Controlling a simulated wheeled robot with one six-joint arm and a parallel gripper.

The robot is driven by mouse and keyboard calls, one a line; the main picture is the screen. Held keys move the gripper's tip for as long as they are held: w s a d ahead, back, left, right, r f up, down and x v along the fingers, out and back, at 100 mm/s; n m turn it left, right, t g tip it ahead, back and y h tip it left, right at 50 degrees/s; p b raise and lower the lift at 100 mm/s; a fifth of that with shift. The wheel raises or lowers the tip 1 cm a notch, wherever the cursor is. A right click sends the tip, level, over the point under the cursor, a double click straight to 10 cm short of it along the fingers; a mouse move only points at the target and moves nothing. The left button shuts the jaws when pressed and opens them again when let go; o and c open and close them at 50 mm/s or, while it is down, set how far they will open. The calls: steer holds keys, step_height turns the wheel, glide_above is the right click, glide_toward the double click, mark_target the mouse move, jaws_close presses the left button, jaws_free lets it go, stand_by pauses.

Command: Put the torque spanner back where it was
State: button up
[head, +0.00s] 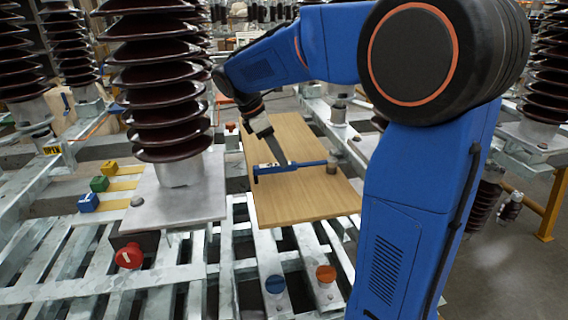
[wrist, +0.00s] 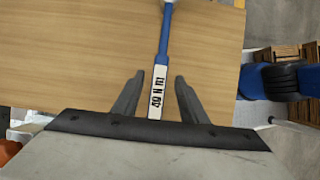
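The torque spanner (head: 304,164) is blue and lies across a wooden board (head: 304,203) in the head view. In the wrist view its blue shaft (wrist: 164,38) runs up from a pale grip marked 40 N m. My gripper (head: 284,164) reaches down to the spanner from above. In the wrist view my gripper (wrist: 159,78) is open, with one finger on each side of the marked grip and a gap on both sides. The spanner's lower end is hidden behind the gripper body.
A brown ribbed insulator (head: 165,80) stands close left of the board. Yellow, green and blue blocks (head: 88,203) sit farther left. A red knob (head: 129,256), a blue cap (head: 275,284) and an orange cap (head: 326,274) are in front. The board's front part is bare.

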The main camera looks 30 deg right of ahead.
steer(key=v, duration=0.6)
steer(key=shift+a+r, duration=0.1)
steer(key=shift+r, duration=0.1)
steer(key=s+f+m+t+y, duration=0.1)
steer(key=s+f+m, duration=0.3)
steer(key=s, duration=0.5)
steer(key=s+f+m+t+y, duration=0.2)
steer(key=s+m, duration=0.4)
steer(key=s, duration=0.3)
steer(key=s+a+f+m+t+y, duration=0.1)
steer(key=s+f+m+t, duration=0.2)
steer(key=s, duration=0.6)
steer(key=shift+s+f+m+y, duration=0.4)
steer(key=shift+f+m, duration=0.6)
steer(key=shift+f, duration=0.9)
steer(key=shift+a, duration=0.15)
